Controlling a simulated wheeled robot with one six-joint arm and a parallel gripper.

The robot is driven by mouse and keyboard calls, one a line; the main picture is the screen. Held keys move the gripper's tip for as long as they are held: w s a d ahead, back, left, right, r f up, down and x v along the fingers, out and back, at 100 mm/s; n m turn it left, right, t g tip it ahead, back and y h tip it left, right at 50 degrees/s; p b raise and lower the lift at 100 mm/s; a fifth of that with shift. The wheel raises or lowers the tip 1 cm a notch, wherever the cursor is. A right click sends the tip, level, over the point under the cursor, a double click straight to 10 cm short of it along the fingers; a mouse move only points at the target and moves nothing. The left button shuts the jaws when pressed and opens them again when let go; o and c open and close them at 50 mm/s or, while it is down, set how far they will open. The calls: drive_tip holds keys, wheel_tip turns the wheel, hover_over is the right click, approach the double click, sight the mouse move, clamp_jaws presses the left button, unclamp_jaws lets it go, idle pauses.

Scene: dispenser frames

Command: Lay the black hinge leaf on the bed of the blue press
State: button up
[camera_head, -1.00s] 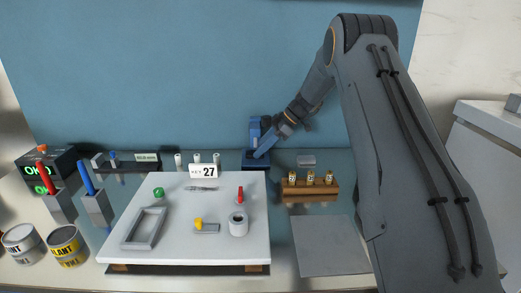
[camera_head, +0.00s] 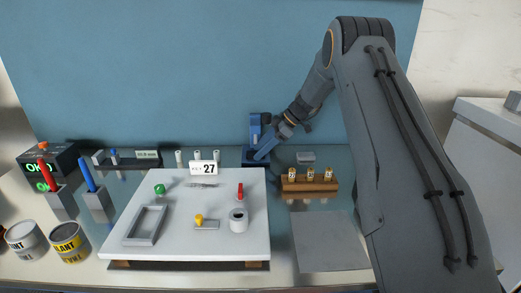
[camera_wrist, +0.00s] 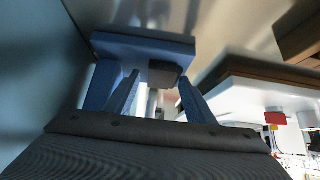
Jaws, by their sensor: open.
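The blue press (camera_head: 255,122) stands at the back of the bench, right of the white board. In the head view my gripper (camera_head: 265,148) is at the press, low in front of it, and partly covers it. In the wrist view my gripper (camera_wrist: 159,80) has its two blue fingers apart. Beyond the fingertips is the blue slab of the press (camera_wrist: 145,48). A dark block (camera_wrist: 163,73) sits against this slab, between the fingertips. I cannot tell whether it is the black hinge leaf or part of the press. A grey rod stands behind it.
The white board (camera_head: 215,250) carries a grey frame, a card marked 27 and small coloured parts. Tins and pen holders are left.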

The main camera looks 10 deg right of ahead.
drive_tip(key=b+v, duration=0.4)
drive_tip(key=v, duration=0.8)
drive_tip(key=shift+r, duration=0.1)
